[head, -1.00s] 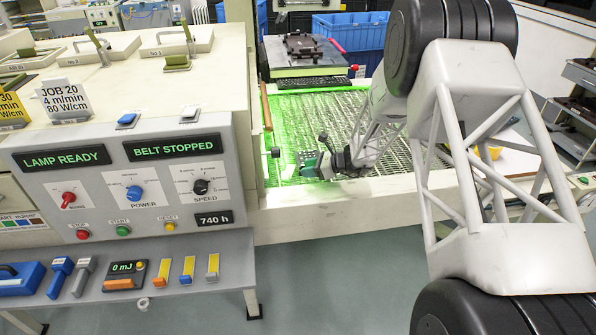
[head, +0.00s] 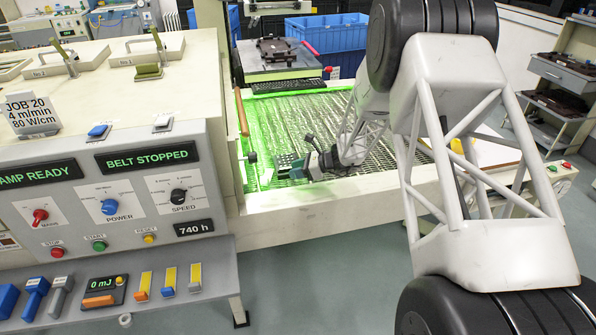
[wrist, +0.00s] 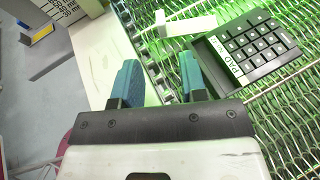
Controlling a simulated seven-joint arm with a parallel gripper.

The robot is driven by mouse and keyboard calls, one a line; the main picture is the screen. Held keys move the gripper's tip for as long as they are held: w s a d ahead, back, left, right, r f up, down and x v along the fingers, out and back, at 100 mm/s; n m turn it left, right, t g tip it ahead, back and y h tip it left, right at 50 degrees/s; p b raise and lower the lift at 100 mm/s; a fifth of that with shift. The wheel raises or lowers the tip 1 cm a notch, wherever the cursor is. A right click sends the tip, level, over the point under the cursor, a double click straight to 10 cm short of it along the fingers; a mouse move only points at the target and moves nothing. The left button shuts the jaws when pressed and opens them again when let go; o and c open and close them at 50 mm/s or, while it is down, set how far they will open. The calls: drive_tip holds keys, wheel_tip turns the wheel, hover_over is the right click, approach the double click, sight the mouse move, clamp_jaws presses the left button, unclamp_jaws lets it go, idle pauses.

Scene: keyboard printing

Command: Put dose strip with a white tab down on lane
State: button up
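A dose strip with a pale, whitish tab (head: 195,278) lies on the grey front shelf, at the right end of a row beside the strips with a blue tab (head: 168,281) and an orange tab (head: 142,286). My gripper (head: 288,168) is over the near left part of the green-lit mesh belt (head: 300,115), well away from these strips. In the wrist view its two teal fingers (wrist: 160,82) stand apart with nothing between them. A black keypad marked PAD (wrist: 252,45) and a plain white bar (wrist: 186,26) lie on the belt just beyond the fingertips. Lane markings cannot be made out.
The lamp housing with its control panel (head: 110,190) stands left of the belt, above the shelf. The shelf also holds a 0 mJ meter (head: 103,291) and blue and grey handled tools. A black keyboard (head: 285,87) lies at the belt's far end. My arm covers the belt's right side.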

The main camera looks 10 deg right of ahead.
drive_tip(key=shift+r, duration=0.1)
drive_tip(key=s+a+r+n+g+h, duration=0.25)
drive_tip(key=s+r+n, duration=0.25)
drive_tip(key=s+r, duration=0.5)
drive_tip(key=s+a+r+n+g+h, duration=0.25)
drive_tip(key=s+r+n, duration=0.35)
drive_tip(key=s+r, duration=0.4)
drive_tip(key=s+d+r+n+t+h, duration=0.1)
drive_tip(key=s+r+n+h, duration=0.1)
drive_tip(key=s, duration=0.7)
drive_tip(key=s+d+r+n+h, duration=0.1)
drive_tip(key=s+r+n+h, duration=0.2)
drive_tip(key=s, duration=0.7)
drive_tip(key=s+d+r+n+t+h, duration=0.1)
drive_tip(key=s+r+n+h, duration=0.1)
drive_tip(key=s+n, duration=0.4)
drive_tip(key=s, duration=0.4)
drive_tip(key=shift+r+t+h, duration=0.15)
drive_tip(key=shift+t+h, duration=0.15)
drive_tip(key=shift+o, duration=0.2)
drive_tip(key=shift+w, duration=0.1)
